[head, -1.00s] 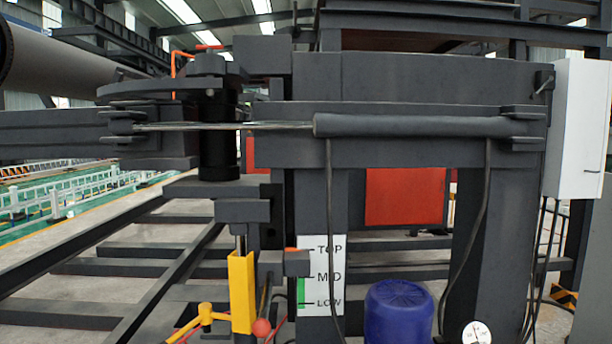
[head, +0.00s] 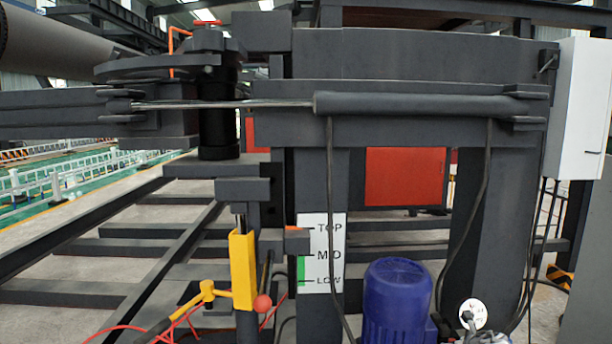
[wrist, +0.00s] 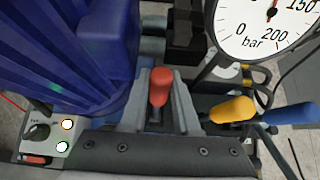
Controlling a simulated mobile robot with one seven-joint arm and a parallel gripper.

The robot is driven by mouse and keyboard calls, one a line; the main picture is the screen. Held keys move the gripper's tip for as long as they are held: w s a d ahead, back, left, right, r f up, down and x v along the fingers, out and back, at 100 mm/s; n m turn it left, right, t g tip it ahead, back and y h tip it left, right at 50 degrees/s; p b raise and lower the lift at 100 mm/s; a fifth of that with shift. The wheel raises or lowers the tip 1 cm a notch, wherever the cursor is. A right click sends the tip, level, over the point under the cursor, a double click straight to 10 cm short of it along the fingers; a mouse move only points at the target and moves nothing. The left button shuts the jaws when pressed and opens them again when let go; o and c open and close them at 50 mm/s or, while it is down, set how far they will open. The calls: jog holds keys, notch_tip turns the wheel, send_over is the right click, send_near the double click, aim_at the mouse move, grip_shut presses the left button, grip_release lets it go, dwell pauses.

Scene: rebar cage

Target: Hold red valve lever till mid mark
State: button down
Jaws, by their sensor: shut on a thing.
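The red valve lever (wrist: 160,86) stands upright in the wrist view, between the grey fingers of my gripper (wrist: 159,100). My gripper is shut on it. In the head view my gripper and this lever cannot be made out. The white scale plate (head: 322,268) there carries TOP, MID and LOW marks. A small orange pointer (head: 291,229) beside the plate is about level with the TOP mark. A green band (head: 301,271) on the plate runs from about MID down towards LOW.
A yellow lever (wrist: 232,109) and a blue lever (wrist: 288,116) are just right of my gripper. A pressure gauge (wrist: 270,20) is above right. A blue motor (wrist: 60,50) fills the left. A small switch box (wrist: 50,132) is at lower left.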

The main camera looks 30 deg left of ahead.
jog(key=shift+w+a+r+b, duration=0.1)
jog(key=shift+w+a+b, duration=0.2)
jog(key=shift+b, duration=1)
jog(key=shift+d+r, duration=0.1)
jog(key=shift+r, duration=0.1)
dwell(5.0)
jog(key=shift+d+r+p, duration=0.2)
jog(key=shift+r+p, duration=0.1)
jog(key=shift+p, duration=0.65)
jog(key=shift+s+d+p, duration=0.15)
jog(key=shift+s+p, duration=0.25)
jog(key=shift+p, duration=0.6)
jog(key=shift+d+f+t+b, duration=0.2)
jog(key=shift+f+t+b, duration=0.15)
jog(key=shift+b, duration=0.3)
jog(key=shift+s+d+r+y+b, duration=0.1)
jog(key=shift+s+d+y+b, duration=0.05)
jog(key=shift+s+y+b, duration=0.2)
jog(key=c, duration=0.9)
grip_release()
jog(key=shift+r, duration=0.15)
jog(key=shift+o, duration=0.9)
jog(key=shift+f, duration=0.2)
